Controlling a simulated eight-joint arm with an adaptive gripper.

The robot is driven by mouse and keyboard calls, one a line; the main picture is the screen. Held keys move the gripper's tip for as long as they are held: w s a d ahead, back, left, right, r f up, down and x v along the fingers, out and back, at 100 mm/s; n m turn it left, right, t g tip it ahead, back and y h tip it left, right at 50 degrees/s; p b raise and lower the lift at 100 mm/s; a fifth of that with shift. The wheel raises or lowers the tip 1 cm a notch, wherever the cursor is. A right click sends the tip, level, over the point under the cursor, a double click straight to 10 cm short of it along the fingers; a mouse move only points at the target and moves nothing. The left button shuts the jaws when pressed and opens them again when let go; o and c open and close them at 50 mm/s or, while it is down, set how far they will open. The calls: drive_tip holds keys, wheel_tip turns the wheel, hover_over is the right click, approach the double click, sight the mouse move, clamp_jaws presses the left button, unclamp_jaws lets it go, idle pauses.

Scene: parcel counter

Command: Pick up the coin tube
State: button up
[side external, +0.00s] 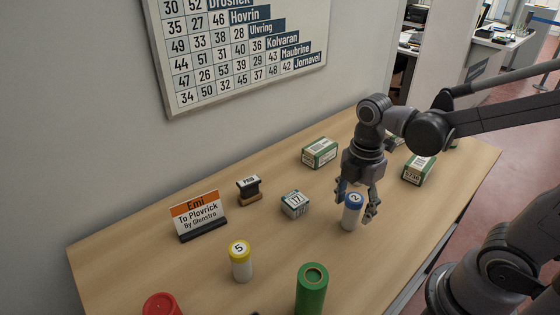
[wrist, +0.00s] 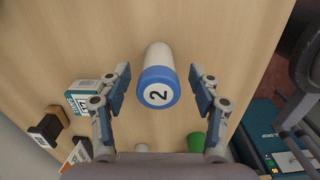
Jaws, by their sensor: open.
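A white coin tube with a blue cap marked 2 (side external: 351,217) stands upright on the counter, right of centre in the side view. In the wrist view the same tube (wrist: 158,65) shows between my fingers. My gripper (side external: 356,203) points down over it, open, with one finger on each side. In the wrist view my gripper (wrist: 160,84) shows gaps between both fingers and the cap. A second white tube with a yellow cap marked 5 (side external: 240,262) stands farther left and nearer the front.
A small box marked 17 (side external: 295,204) stands left of my gripper. Green-and-white boxes (side external: 319,153) (side external: 419,170) stand behind and to the right. A green cylinder (side external: 311,290), a red round object (side external: 161,305), a stamp (side external: 249,191) and a name sign (side external: 198,217) also stand on the counter (side external: 140,255).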

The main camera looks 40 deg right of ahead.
sight(351, 213)
drive_tip(key=shift+f, duration=1.65)
drive_tip(key=shift+c, duration=0.3)
clamp_jaws()
